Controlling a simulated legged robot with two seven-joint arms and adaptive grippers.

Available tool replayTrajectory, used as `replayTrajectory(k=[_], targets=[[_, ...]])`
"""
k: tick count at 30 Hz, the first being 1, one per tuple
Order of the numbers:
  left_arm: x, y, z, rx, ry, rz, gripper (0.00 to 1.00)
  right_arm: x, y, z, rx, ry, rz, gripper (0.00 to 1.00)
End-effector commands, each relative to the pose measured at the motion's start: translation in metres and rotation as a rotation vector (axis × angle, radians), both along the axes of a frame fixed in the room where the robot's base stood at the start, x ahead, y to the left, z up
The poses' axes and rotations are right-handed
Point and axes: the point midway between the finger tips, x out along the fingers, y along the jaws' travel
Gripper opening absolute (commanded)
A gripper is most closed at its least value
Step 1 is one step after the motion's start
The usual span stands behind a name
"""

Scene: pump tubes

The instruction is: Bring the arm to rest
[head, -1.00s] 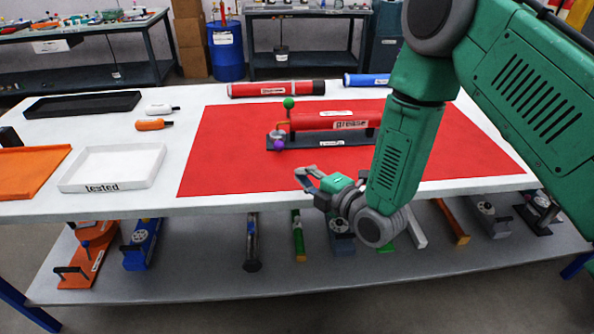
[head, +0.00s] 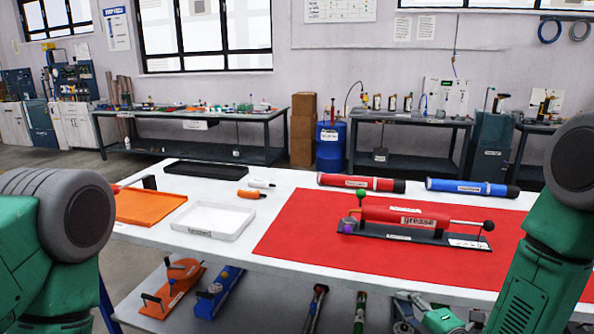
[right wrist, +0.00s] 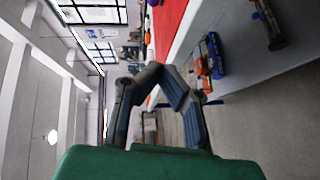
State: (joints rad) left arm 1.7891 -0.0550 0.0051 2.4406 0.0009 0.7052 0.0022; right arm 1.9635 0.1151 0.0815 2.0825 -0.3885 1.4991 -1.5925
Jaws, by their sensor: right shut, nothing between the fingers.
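My right arm comes down at the right of the head view. My right gripper (head: 418,306) is low, in front of the table's front edge, and partly cut off by the bottom of the picture. In the right wrist view its fingers (right wrist: 164,75) are shut and empty, with their tips together. It touches nothing that I can see. My left arm shows only as a green and grey link at the left edge of the head view, and its gripper is out of the picture.
The white table (head: 222,250) carries a red mat (head: 300,243) with a grease pump (head: 415,222), red and blue tubes, a white tray (head: 213,221), an orange tray (head: 150,207) and a black tray (head: 206,170). Several pumps lie on the shelf below, near my right gripper.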

Motion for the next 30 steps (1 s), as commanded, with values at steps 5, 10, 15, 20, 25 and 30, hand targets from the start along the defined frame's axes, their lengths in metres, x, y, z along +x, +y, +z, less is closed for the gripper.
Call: replayTrajectory(k=[5,10,15,20,25,30], targets=[[0.0,0.0,0.0,0.0,-0.001,0.0,0.4,-0.016,0.003,-0.025,0.076,0.139,-0.026,0.0],[0.0,0.0,0.0,0.001,-0.001,0.001,0.4,-0.039,-0.001,-0.055,0.173,0.306,-0.077,0.0],[0.0,0.0,0.0,0.001,0.0,0.001,0.4,-0.076,-0.007,-0.092,0.304,0.527,-0.176,0.0],[0.0,0.0,0.0,0.0,0.0,0.001,0.4,-0.13,-0.018,-0.135,0.454,0.796,-0.358,0.0],[0.0,0.0,0.0,0.0,0.0,0.0,0.4,-0.229,-0.035,-0.177,0.649,1.14,-0.751,0.0],[0.0,0.0,0.0,0.0,0.0,0.0,0.4,-0.31,-0.052,-0.19,0.771,1.31,-1.156,0.0]])
